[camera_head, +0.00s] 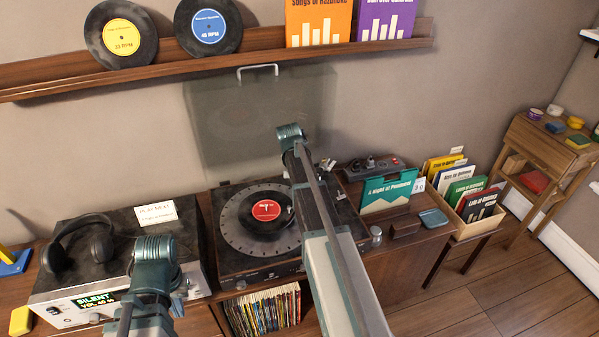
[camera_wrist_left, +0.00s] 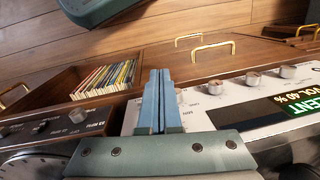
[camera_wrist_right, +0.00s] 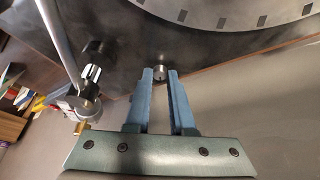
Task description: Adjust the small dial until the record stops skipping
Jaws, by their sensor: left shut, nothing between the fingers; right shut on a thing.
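The turntable (camera_head: 233,260) holds a black record with a red label (camera_head: 266,210). My right arm crosses its right side and hides part of it and the right fingertips in the head view. In the right wrist view, my right gripper (camera_wrist_right: 160,78) is shut on a small silver dial (camera_wrist_right: 160,72) on the turntable's deck, at the platter's edge. A black-and-silver knob (camera_wrist_right: 92,72) stands beside the tonearm (camera_wrist_right: 58,40), left of the fingers. My left gripper (camera_wrist_left: 158,75) is shut and empty, near the receiver's front panel (camera_wrist_left: 205,103).
The receiver's display (camera_head: 97,300) reads SILENT and a volume near 40. Headphones (camera_head: 78,240) lie on the receiver. The clear lid (camera_head: 225,120) stands open behind the platter. A grey control box (camera_head: 372,167) and a green record sleeve (camera_head: 388,193) stand to the right.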

